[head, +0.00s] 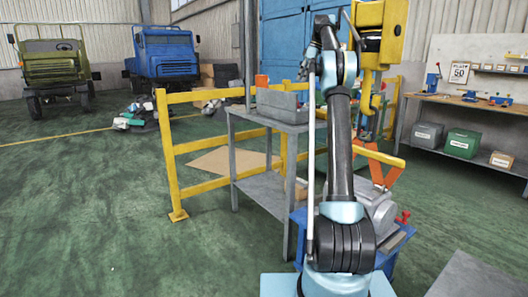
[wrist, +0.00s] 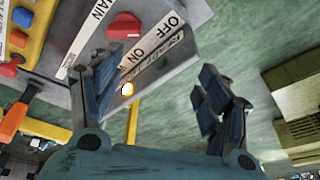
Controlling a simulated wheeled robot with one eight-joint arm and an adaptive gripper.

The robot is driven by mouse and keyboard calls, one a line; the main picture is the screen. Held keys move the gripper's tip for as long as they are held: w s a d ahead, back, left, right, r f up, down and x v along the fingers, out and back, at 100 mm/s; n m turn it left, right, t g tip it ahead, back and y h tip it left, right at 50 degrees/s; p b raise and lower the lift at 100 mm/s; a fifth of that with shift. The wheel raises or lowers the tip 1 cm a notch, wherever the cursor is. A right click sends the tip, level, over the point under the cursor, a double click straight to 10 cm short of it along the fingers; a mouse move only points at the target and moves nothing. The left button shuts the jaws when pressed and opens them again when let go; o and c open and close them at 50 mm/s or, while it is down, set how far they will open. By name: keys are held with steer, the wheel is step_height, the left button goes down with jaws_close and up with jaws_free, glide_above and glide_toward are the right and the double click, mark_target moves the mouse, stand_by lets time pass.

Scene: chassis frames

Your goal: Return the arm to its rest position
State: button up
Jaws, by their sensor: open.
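My arm stands upright in the middle of the head view, bent at the top. My gripper (wrist: 162,78) shows in the wrist view with its two dark, blue-padded fingers wide apart and nothing between them. In the head view its small dark fingers (head: 307,66) seem to be at the upper left of the arm, partly hidden. Behind the left finger in the wrist view is a grey panel (wrist: 185,48) with a red knob (wrist: 125,27), labels reading OFF, ON and READY, and a glowing lamp (wrist: 127,89). I cannot tell whether the finger touches the panel.
A grey metal table (head: 262,186) with a grey box (head: 282,104) stands close left of my arm, beside a yellow railing (head: 172,150). A yellow hoist (head: 381,35) hangs close right. A workbench (head: 465,105) is at the right. Green floor at left is open.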

steer(key=s+a+r+m+h, duration=0.15)
steer(key=s+m, duration=0.25)
steer(key=s, duration=1.1)
steer(key=s+a+f+m, duration=0.15)
steer(key=s+f, duration=0.25)
steer(key=s, duration=0.6)
steer(key=s+f+m, duration=0.2)
steer(key=s+f, duration=0.2)
steer(key=s, duration=0.5)
steer(key=s+f+m+t+h, duration=0.1)
steer(key=s+f+m, duration=0.4)
steer(key=s+f, duration=2.6)
steer(key=shift+d+f+m+h, duration=0.35)
steer(key=shift+d+f+h, duration=0.05)
steer(key=shift+f+h, duration=0.25)
steer(key=shift+s, duration=0.1)
